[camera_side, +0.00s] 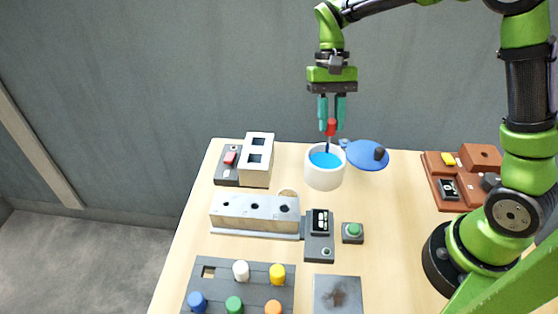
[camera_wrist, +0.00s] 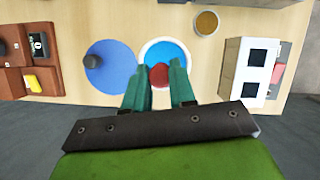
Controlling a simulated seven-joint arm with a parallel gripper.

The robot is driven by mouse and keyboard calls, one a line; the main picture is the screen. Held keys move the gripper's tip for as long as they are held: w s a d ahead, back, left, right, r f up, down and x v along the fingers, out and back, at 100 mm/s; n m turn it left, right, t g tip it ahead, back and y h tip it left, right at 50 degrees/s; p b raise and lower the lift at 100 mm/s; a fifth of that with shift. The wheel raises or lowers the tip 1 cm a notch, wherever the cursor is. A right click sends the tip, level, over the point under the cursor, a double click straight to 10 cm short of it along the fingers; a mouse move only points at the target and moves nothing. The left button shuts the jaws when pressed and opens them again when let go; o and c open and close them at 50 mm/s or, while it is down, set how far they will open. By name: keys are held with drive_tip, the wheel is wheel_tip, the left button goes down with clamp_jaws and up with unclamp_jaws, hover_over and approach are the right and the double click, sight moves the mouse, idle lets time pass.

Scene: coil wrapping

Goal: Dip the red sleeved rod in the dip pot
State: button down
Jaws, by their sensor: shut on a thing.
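My gripper (camera_side: 332,121) points straight down with its teal fingers shut on the red sleeved rod (camera_side: 331,127). The rod hangs upright, and its thin lower part looks dark blue. Its lower end is at the mouth of the dip pot (camera_side: 324,178), a white round pot filled with blue liquid (camera_side: 322,159). I cannot tell whether the tip touches the liquid. In the wrist view the red sleeve (camera_wrist: 160,76) shows between the fingertips, over the blue inside the white pot rim (camera_wrist: 189,54).
A blue lid (camera_side: 364,155) with a dark knob lies right of the pot. A white two-hole block (camera_side: 257,170) stands left. In front are a grey holed block (camera_side: 240,210), a display unit (camera_side: 319,240), a green button (camera_side: 353,230) and a rack of coloured pegs (camera_side: 255,290).

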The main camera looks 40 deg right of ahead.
idle(0.4)
drive_tip(key=shift+r, duration=1.5)
